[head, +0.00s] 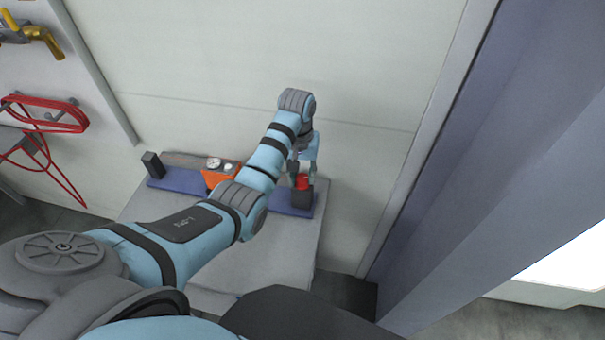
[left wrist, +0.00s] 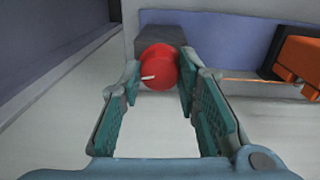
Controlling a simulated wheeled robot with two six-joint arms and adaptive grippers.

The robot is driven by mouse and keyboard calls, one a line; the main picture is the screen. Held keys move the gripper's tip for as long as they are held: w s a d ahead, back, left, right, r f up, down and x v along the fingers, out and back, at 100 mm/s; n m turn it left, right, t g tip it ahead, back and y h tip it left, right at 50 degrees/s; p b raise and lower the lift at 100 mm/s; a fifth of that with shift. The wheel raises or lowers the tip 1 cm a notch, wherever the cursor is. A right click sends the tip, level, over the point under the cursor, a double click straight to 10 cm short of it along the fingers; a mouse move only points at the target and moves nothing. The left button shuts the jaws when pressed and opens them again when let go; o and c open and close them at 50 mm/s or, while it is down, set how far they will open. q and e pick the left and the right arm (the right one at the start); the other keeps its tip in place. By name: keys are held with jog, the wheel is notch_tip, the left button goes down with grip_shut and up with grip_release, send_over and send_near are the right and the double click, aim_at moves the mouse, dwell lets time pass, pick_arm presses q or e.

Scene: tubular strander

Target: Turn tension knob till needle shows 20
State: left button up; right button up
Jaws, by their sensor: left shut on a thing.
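The red tension knob (head: 303,182) sits on a dark grey block at the right end of the bench's back strip. In the left wrist view the round red knob (left wrist: 160,62) shows a white mark pointing left. My left gripper (head: 303,168) reaches down to it from above, its fingers on either side of the knob, shut on it. An orange box (head: 212,179) with round pale dials on top stands left of the knob, partly behind my arm. The needle is too small to read. My right gripper is out of view.
A grey bench (head: 270,255) lies below my left arm, with a blue strip (head: 175,184) along its back and a dark block (head: 152,165) at its left end. A thin orange line runs between knob and orange box. Red hose (head: 50,127) hangs at left.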

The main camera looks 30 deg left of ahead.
pick_arm(q)
jog(key=m, duration=0.5)
jog(key=shift+m, duration=0.3)
jog(key=m, duration=0.4)
jog(key=shift+g, duration=0.3)
jog(key=m, duration=1)
jog(key=shift+w+m+y, duration=0.1)
jog(key=shift+m+y, duration=0.2)
jog(key=shift+m, duration=0.1)
jog(key=o, duration=1.2)
jog(key=shift+c, duration=0.2)
